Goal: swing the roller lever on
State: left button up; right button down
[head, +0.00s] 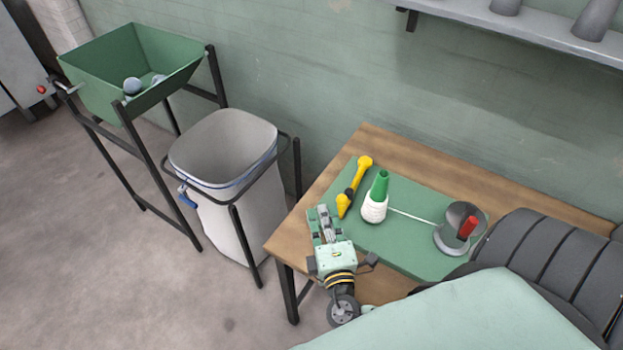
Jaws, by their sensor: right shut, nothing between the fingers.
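I cannot make out a roller lever in the head view. My right gripper (324,211) is shut and empty over the left edge of the green mat on the wooden table. Its fingers point toward the back of the table, left of a yellow tool with a black middle (354,186). A white and green cone (376,199) stands on the mat right of the tool, with a thin white line running from it to a grey round holder with a red piece (466,228). My left gripper is not in view.
The wooden table (400,150) carries the green mat (420,256). A white bin (240,225) in a black frame stands left of it. A green hopper (95,85) with grey round pieces is farther left. A shelf (470,22) is on the wall. The floor at left is clear.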

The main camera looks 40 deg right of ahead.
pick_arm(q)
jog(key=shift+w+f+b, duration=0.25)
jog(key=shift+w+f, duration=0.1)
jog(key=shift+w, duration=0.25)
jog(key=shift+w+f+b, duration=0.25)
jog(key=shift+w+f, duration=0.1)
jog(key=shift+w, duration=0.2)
pick_arm(e)
jog(key=s+d, duration=0.1)
jog(key=s, duration=0.2)
jog(key=shift+d+f, duration=0.15)
jog(key=shift+d, duration=0.25)
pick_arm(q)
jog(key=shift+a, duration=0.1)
pick_arm(e)
jog(key=shift+w, duration=0.1)
